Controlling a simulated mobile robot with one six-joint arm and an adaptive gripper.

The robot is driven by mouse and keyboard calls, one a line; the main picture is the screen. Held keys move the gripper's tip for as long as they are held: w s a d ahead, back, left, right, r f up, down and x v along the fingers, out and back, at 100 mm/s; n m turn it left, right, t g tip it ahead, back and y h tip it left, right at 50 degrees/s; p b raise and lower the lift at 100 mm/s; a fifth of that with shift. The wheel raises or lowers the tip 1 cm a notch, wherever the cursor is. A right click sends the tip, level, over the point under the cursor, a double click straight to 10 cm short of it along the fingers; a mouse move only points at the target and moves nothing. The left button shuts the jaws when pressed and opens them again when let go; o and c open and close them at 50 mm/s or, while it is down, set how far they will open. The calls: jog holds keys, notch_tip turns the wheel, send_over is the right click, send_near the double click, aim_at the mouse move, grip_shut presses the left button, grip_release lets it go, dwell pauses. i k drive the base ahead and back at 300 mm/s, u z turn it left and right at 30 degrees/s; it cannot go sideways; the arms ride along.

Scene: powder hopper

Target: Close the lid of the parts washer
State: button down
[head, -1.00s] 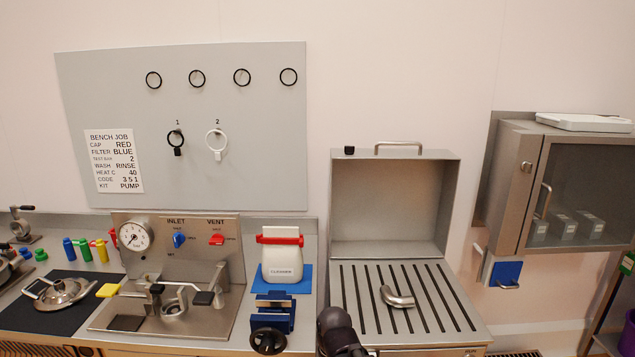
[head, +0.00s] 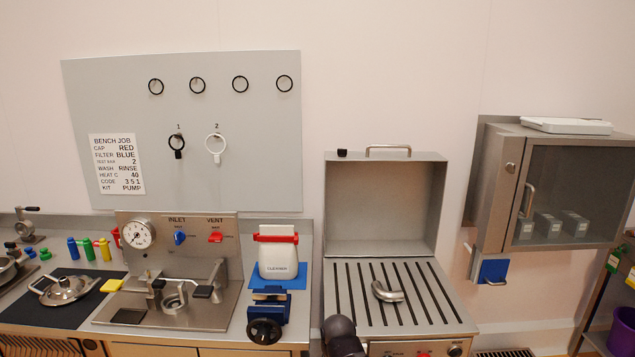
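The parts washer (head: 345,317) stands right of the bench, a metal box with a slotted top. Its lid (head: 383,205) is open and stands upright at the back, with its hollow inside facing me. A bar handle (head: 388,148) sits on the lid's upper edge, beside a small black knob (head: 342,153). A curved metal pipe piece (head: 387,291) lies on the slotted top. A dark rounded part of my arm shows at the bottom, in front of the washer's left corner. My gripper is not in view.
The space above the slotted top is clear.

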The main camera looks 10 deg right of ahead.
aim_at(376, 204)
jog(key=z, duration=0.1)
jog(key=i, duration=0.95)
jog(key=u, duration=0.05)
